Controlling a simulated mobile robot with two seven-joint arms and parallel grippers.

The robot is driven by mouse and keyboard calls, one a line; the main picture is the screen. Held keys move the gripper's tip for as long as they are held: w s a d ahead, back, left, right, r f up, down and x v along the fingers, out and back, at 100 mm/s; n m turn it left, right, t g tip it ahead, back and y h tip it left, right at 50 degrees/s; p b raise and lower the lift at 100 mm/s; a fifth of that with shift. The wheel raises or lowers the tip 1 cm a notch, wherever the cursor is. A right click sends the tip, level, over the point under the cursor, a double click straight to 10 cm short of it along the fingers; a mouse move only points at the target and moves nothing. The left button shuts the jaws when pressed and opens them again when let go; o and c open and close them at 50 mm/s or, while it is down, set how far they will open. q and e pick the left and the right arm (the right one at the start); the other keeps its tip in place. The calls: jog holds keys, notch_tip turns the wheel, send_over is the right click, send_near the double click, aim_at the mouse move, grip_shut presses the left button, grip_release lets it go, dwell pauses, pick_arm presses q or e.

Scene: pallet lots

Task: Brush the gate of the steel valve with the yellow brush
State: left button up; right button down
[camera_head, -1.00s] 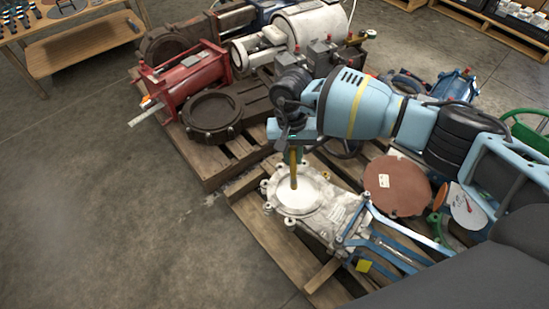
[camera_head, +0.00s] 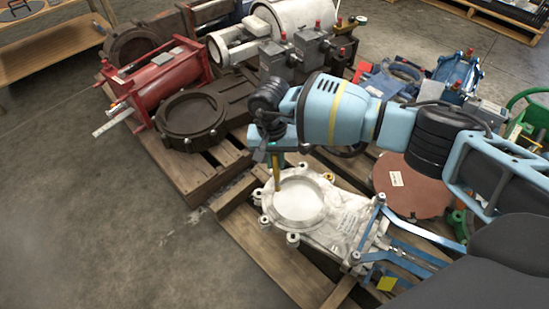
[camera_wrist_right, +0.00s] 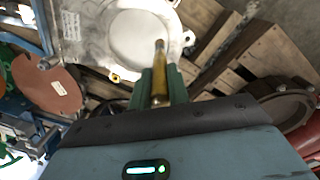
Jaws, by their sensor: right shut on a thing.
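The steel valve (camera_head: 345,222) lies flat on a pallet in the head view, silver-white, with a round pale gate (camera_head: 300,203) inside a ring with lugs. The gate also shows in the right wrist view (camera_wrist_right: 138,40). My right gripper (camera_head: 275,158) is above the gate's far left side, pointing down, shut on the yellow brush (camera_head: 276,174). In the right wrist view the brush (camera_wrist_right: 160,72) sticks out between the green fingers (camera_wrist_right: 160,88), its tip over the gate. I cannot tell whether the tip touches. My left gripper is not in view.
A dark round-faced valve (camera_head: 192,116) and a red cylinder assembly (camera_head: 165,78) stand on the pallet behind left. A brown disc (camera_head: 410,188) lies right of the steel valve, under my right arm. Bare concrete floor (camera_head: 130,220) is free at the left.

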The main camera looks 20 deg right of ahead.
aim_at(278, 181)
jog(key=shift+s+d+f+b, duration=0.1)
jog(key=shift+f+b, duration=0.6)
jog(key=shift+f, duration=0.8)
jog(key=shift+s+d+f+b, duration=0.1)
jog(key=shift+f+b, duration=0.55)
jog(key=shift+f, duration=0.85)
jog(key=shift+f, duration=0.1)
jog(key=shift+f+b, duration=0.8)
jog(key=shift+f, duration=0.15)
jog(key=shift+s+r, duration=0.1)
jog(key=shift+s, duration=0.05)
